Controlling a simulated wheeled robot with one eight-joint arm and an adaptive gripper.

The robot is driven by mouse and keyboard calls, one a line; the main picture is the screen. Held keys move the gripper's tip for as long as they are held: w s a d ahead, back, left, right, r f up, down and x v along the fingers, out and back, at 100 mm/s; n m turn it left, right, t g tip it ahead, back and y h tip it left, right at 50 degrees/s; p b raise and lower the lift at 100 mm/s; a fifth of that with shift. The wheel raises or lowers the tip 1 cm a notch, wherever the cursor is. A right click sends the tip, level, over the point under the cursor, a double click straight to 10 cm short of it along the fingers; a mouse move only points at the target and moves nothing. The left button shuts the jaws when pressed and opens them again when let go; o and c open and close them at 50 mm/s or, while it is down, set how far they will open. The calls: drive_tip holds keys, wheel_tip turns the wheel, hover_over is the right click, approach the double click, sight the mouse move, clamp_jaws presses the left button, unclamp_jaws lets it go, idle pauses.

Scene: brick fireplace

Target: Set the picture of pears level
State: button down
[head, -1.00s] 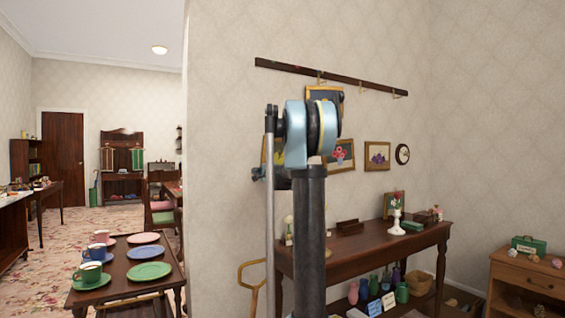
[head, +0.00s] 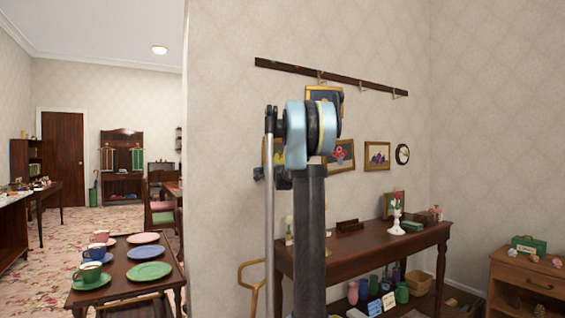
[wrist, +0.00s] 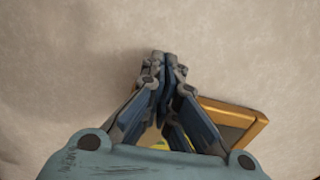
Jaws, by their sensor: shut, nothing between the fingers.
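In the wrist view my gripper (wrist: 162,60) is shut and empty, its fingers pointing at the pale wall. A gold-framed picture (wrist: 252,132) lies partly behind the fingers at the right, its frame slanted in this view. A patch of yellow shows between the fingers; most of the picture is hidden, so I cannot make out pears. In the head view a gold-framed picture (head: 279,158) is mostly hidden behind my arm, with only edges showing, and its tilt cannot be judged there. Whether the fingers touch the frame is unclear.
A framed flower picture (head: 342,153), a purple picture (head: 377,156) and a round clock (head: 402,154) hang to the right. A peg rail (head: 350,80) with a dark picture (head: 318,94) is above. A console table (head: 375,247) stands below, with ornaments on it.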

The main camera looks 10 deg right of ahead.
drive_tip(key=shift+w+d, duration=0.1)
drive_tip(key=shift+d, duration=0.2)
idle(0.4)
drive_tip(key=shift+a, duration=0.25)
drive_tip(key=a+v, duration=0.1)
drive_tip(key=v, duration=0.7)
drive_tip(key=shift+s+a, duration=0.2)
drive_tip(key=shift+s, duration=0.1)
idle(0.8)
idle(0.3)
